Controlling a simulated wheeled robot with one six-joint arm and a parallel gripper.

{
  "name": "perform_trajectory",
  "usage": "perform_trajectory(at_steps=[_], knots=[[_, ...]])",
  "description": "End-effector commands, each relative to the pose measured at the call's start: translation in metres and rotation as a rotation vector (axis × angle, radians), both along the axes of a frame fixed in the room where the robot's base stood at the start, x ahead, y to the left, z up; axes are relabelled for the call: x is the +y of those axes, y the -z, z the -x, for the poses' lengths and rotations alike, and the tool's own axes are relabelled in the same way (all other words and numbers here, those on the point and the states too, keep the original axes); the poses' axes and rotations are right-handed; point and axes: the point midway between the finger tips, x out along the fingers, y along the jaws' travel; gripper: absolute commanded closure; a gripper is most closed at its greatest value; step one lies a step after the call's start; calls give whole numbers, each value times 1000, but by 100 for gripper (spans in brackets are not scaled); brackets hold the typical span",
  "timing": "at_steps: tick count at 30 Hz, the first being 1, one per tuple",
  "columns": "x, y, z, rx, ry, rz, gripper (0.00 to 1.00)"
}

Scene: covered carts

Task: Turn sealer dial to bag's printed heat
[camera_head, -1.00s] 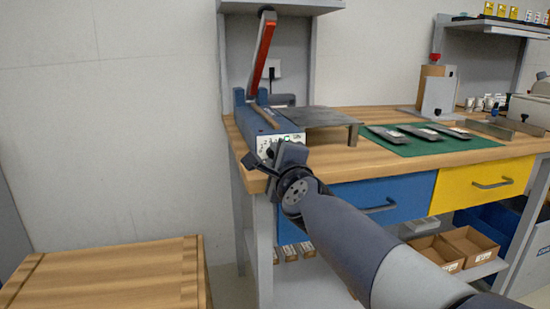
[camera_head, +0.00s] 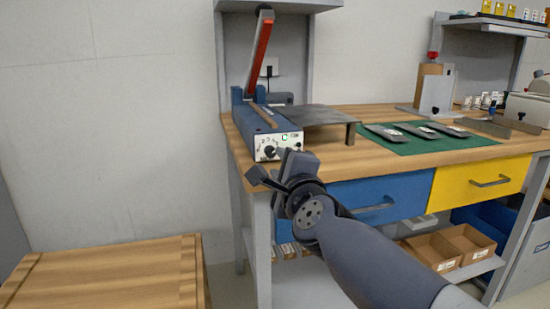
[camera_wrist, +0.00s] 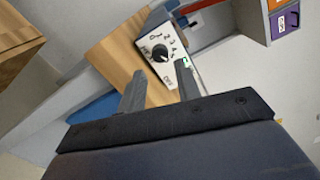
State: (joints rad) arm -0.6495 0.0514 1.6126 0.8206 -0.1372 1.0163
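The blue sealer (camera_head: 262,122) stands at the left end of the bench with its red-edged arm (camera_head: 259,55) raised. Its white front panel carries a black dial (camera_head: 270,151), which also shows in the wrist view (camera_wrist: 160,52) with marks around it. I cannot read the dial's setting surely. Three dark flat bags (camera_head: 418,131) with small pale labels lie on the green mat; their print is too small to read. My gripper (camera_head: 268,172) is in front of and just below the panel, apart from the dial. In the wrist view its two fingers (camera_wrist: 160,92) are spread and empty.
A grey metal stand (camera_head: 318,115) is right of the sealer. The wooden bench edge (camera_head: 345,170) and blue drawer (camera_head: 372,200) lie close to my arm. A lower wooden top (camera_head: 110,270) is at the left, clear.

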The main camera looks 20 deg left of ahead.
Motion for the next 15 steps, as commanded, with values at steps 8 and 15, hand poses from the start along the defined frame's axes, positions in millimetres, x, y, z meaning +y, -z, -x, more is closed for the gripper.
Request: perform_trajectory(at_steps=[8,15], knots=[[-21,-2,35,-1,-1,-1,68],[-27,0,44,1,0,-1,68]])
